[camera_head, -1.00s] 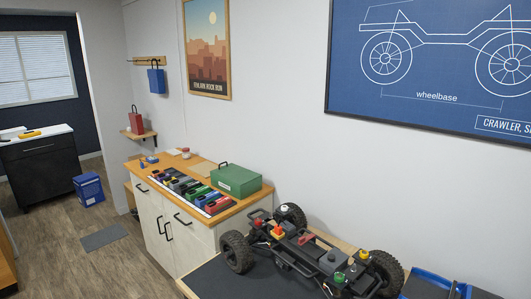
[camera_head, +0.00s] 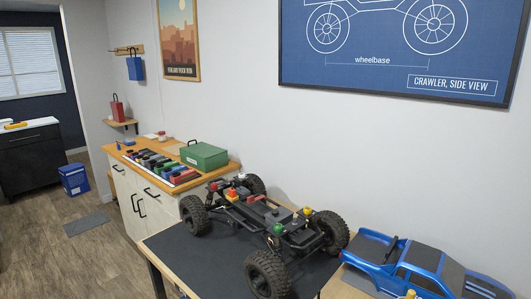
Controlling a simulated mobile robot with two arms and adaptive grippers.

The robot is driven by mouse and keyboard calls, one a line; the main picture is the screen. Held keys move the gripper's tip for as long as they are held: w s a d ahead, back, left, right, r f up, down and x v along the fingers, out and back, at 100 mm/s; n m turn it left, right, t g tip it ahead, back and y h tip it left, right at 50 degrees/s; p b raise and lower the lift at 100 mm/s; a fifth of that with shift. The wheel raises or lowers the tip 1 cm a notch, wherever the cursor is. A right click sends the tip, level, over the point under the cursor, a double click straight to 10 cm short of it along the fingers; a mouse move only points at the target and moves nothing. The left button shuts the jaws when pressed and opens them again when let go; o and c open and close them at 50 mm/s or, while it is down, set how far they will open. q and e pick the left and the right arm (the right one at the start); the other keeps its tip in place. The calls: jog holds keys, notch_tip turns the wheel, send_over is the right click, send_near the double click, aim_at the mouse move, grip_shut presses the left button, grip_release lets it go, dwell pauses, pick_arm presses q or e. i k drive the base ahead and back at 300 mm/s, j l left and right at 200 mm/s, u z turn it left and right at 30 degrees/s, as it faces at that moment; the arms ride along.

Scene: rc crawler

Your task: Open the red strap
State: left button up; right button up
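A crawler chassis (camera_head: 290,232) with large black tyres stands on a dark mat (camera_head: 185,250) on a workbench. A small red piece (camera_head: 255,198) lies across the middle of the chassis; it may be the red strap, but it is too small to tell whether it is fastened or open. Other small coloured parts sit on the chassis: an orange one (camera_head: 231,192) toward the far end, and a green one (camera_head: 278,228) and a yellow one (camera_head: 307,211) toward the near end. Neither of my grippers is in view.
A blue truck body shell (camera_head: 420,266) lies on the bench to the right of the chassis. A wooden-topped cabinet (camera_head: 220,171) behind holds a green box (camera_head: 204,154) and a row of coloured items. Floor is open at the left, with a blue bin (camera_head: 75,179).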

aim_at(251, 199)
jog(key=i+j+u, duration=0.1)
jog(key=i+j, duration=0.55)
jog(key=j, duration=0.25)
jog(key=u, duration=0.05)
